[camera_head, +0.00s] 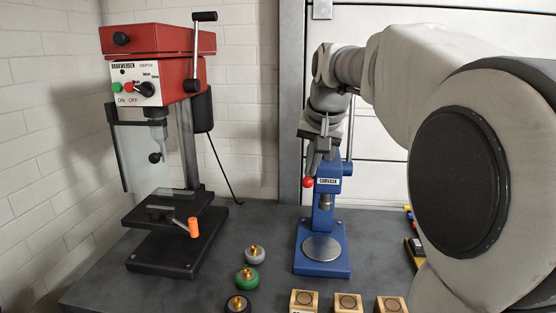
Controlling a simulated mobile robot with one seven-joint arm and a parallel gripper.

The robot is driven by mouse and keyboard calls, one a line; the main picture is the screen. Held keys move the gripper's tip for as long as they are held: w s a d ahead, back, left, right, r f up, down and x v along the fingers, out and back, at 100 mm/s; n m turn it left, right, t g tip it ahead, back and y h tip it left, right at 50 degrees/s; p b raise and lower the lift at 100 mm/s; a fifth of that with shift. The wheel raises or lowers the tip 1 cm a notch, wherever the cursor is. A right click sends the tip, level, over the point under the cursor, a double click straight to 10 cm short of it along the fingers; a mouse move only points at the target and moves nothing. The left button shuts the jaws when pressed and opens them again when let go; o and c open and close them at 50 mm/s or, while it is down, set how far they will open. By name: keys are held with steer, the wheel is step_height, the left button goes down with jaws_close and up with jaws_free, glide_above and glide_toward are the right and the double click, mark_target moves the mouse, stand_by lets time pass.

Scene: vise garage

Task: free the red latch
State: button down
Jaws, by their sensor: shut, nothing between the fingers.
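A small red ball knob (308,182) shows at the left of the head of a blue press (322,228), which stands upright on the bench. It is the red part closest to my gripper; I cannot make out a separate latch shape. My gripper (312,168) points down at the top left of the press, just above the red knob. Its fingers are shut with nothing between them. I cannot tell whether the fingertips touch the knob. My gripper and wrist partly hide the top of the press and whatever joins the knob to it.
A red and black drill press (158,60) stands at the left, with an orange-handled lever (194,227). Several round knobs (247,278) and wooden blocks (348,302) lie at the bench's (195,295) front. My arm fills the right side. Bench between the machines is clear.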

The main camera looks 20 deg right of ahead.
steer(key=b, duration=0.2)
steer(key=f+t+b, duration=0.1)
steer(key=b, duration=0.1)
steer(key=shift+s+a+f+h, duration=0.1)
steer(key=shift+s+f+h, duration=0.15)
steer(key=shift+s+h, duration=0.05)
steer(key=t+b, duration=0.1)
steer(key=b, duration=0.2)
steer(key=shift+s+a+f, duration=0.1)
steer(key=shift+s+f, duration=0.1)
steer(key=shift+r, duration=0.25)
